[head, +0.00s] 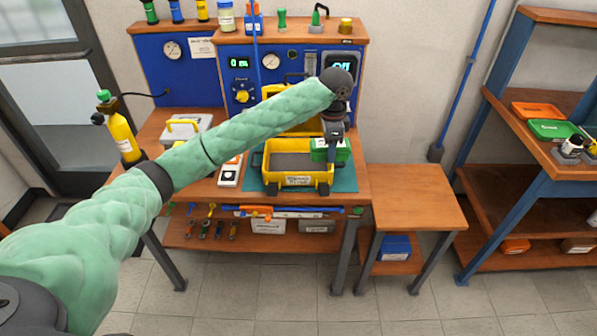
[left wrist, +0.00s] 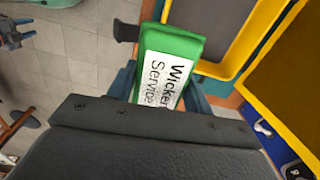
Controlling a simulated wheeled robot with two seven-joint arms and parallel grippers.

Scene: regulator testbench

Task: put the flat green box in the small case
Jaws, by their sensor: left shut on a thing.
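The flat green box (head: 318,152) has a white label, and the left wrist view shows it (left wrist: 194,47) reading "Wicker Service". My left gripper (head: 332,136) is shut on it and points down over the right end of the small yellow case. The yellow case (head: 297,180) stands open on the bench, with a dark grey floor and its lid raised at the back, partly hidden by my left arm. In the left wrist view the case (left wrist: 208,68) lies just right of the box. I cannot tell whether the box touches the case. My right gripper is not in view.
The case stands on a teal mat (head: 343,180) on the wooden bench. A white meter (head: 230,172) lies left of it, and a blue test panel (head: 207,85) rises behind. A lower side table (head: 415,195) on the right has a clear top. A yellow cylinder (head: 122,135) stands far left.

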